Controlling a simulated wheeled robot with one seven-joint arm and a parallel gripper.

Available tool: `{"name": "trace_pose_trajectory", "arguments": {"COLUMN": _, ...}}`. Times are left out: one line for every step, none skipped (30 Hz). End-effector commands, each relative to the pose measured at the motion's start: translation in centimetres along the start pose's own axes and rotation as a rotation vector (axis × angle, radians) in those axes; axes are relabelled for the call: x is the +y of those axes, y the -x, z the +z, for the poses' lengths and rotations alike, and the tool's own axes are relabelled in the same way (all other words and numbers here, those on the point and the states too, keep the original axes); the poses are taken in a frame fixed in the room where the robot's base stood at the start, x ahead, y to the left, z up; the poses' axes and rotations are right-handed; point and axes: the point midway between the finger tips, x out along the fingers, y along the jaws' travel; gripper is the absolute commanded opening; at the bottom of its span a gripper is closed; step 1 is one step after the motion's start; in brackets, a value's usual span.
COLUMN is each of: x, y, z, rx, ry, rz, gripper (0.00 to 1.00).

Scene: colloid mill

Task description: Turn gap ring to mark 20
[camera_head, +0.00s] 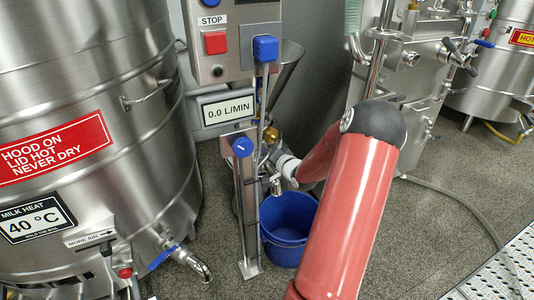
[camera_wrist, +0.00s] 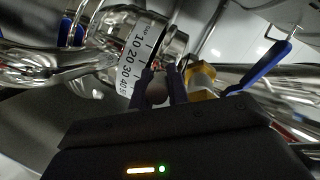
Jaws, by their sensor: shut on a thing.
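The gap ring (camera_wrist: 134,58) shows in the wrist view as a steel collar with a white scale band. The numbers 10, 20, 30 and 40 can be made out on the band; the lower end is blurred. My gripper (camera_wrist: 162,84) is right beside the ring, with its two dark fingers shut around a small rounded knob (camera_wrist: 157,94), which looks like the ring's handle. The fingers partly cover the knob. I cannot tell which mark the ring is set at. In the head view the jaws and ring are mostly hidden behind the stand and my red arm.
A brass fitting (camera_wrist: 201,75) sits close right of the fingers, with a blue-handled valve lever (camera_wrist: 268,66) beyond. In the head view, a blue bucket (camera_head: 287,229) stands below, a control post (camera_head: 247,210) in front, and a large steel vat (camera_head: 85,140) at left.

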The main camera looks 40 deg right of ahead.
Motion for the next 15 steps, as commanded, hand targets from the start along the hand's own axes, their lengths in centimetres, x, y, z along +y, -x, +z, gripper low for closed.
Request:
{"name": "trace_pose_trajectory", "arguments": {"x": 0.0, "y": 0.0, "z": 0.1, "rx": 0.001, "ry": 0.000, "rz": 0.001, "gripper": 0.00}}
{"name": "trace_pose_trajectory", "arguments": {"x": 0.0, "y": 0.0, "z": 0.1, "rx": 0.002, "ry": 0.000, "rz": 0.002, "gripper": 0.00}}
{"name": "trace_pose_trajectory", "arguments": {"x": -0.1, "y": -0.1, "z": 0.2, "rx": 0.007, "ry": -0.001, "rz": 0.005, "gripper": 0.00}}
{"name": "trace_pose_trajectory", "arguments": {"x": -0.1, "y": -0.2, "z": 0.4, "rx": 0.013, "ry": -0.003, "rz": 0.008, "gripper": 0.00}}
{"name": "trace_pose_trajectory", "arguments": {"x": -0.2, "y": -0.3, "z": 0.5, "rx": 0.020, "ry": -0.005, "rz": 0.012, "gripper": 0.00}}
{"name": "trace_pose_trajectory", "arguments": {"x": -0.3, "y": -0.5, "z": 0.8, "rx": 0.033, "ry": -0.008, "rz": 0.020, "gripper": 0.00}}
{"name": "trace_pose_trajectory", "arguments": {"x": -0.5, "y": -0.6, "z": 0.9, "rx": 0.043, "ry": -0.010, "rz": 0.026, "gripper": 0.00}}
{"name": "trace_pose_trajectory", "arguments": {"x": -0.6, "y": -0.7, "z": 1.1, "rx": 0.056, "ry": -0.014, "rz": 0.034, "gripper": 0.00}}
{"name": "trace_pose_trajectory", "arguments": {"x": -0.7, "y": -0.8, "z": 1.4, "rx": 0.073, "ry": -0.018, "rz": 0.046, "gripper": 0.00}}
{"name": "trace_pose_trajectory", "arguments": {"x": -0.9, "y": -0.9, "z": 1.6, "rx": 0.086, "ry": -0.021, "rz": 0.054, "gripper": 0.00}}
{"name": "trace_pose_trajectory", "arguments": {"x": -1.0, "y": -1.0, "z": 1.8, "rx": 0.099, "ry": -0.024, "rz": 0.063, "gripper": 0.00}}
{"name": "trace_pose_trajectory", "arguments": {"x": -1.2, "y": -1.2, "z": 2.0, "rx": 0.115, "ry": -0.029, "rz": 0.075, "gripper": 0.00}}
{"name": "trace_pose_trajectory", "arguments": {"x": -1.4, "y": -1.3, "z": 2.1, "rx": 0.127, "ry": -0.031, "rz": 0.083, "gripper": 0.00}}
{"name": "trace_pose_trajectory", "arguments": {"x": -1.5, "y": -1.4, "z": 2.3, "rx": 0.138, "ry": -0.034, "rz": 0.090, "gripper": 0.00}}
{"name": "trace_pose_trajectory", "arguments": {"x": -1.7, "y": -1.5, "z": 2.4, "rx": 0.154, "ry": -0.038, "rz": 0.100, "gripper": 0.00}}
